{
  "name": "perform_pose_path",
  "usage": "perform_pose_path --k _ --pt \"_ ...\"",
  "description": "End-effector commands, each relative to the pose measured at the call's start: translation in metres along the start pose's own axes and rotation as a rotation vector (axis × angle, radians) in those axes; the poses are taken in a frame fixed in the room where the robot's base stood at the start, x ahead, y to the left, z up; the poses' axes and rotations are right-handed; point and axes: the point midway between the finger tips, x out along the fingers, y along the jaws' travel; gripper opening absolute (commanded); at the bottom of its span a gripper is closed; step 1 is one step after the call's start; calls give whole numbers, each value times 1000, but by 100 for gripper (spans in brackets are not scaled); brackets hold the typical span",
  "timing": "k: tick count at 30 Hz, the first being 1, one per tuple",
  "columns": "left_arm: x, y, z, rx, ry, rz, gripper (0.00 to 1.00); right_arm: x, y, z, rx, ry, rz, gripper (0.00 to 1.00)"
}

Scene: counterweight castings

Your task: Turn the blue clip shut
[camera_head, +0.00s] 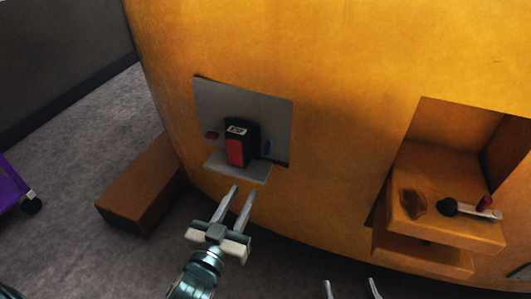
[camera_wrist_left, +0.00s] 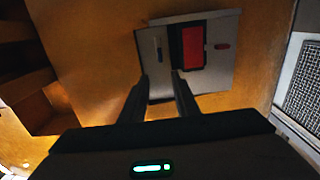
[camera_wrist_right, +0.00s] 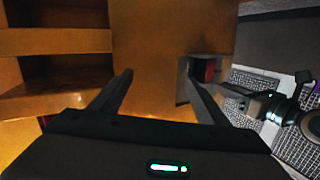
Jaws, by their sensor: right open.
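The blue clip (camera_head: 267,146) is a small upright blue piece on the grey plate (camera_head: 272,107) set in the yellow casting, right of a black block with a red face (camera_head: 236,151). In the left wrist view the clip (camera_wrist_left: 159,49) shows left of the red face. Whether it is turned shut is too small to tell. My left gripper (camera_head: 242,189) is open and empty, in front of and below the plate's grey ledge (camera_head: 240,171), apart from the clip. My right gripper (camera_head: 350,284) is open and empty at the bottom edge, well away from the clip.
A small red oval piece (camera_head: 212,135) sits left of the block. A recess at right has a shelf (camera_head: 440,222) with a dark stain and a black-knobbed lever (camera_head: 470,209). A brown box (camera_head: 142,187) and a purple cart (camera_head: 10,186) stand left. Floor between them is clear.

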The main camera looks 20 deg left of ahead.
Motion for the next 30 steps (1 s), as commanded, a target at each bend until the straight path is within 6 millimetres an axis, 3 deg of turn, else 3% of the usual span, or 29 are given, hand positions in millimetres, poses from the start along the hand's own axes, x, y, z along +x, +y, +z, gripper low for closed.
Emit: perform_pose_path --k 11,30 --pt "28 0 0 1 1 0 28 0 -1 -4 -2 26 -1 68" --pt "129 0 1 1 2 1 28 -4 -12 -34 -13 206 -23 68"
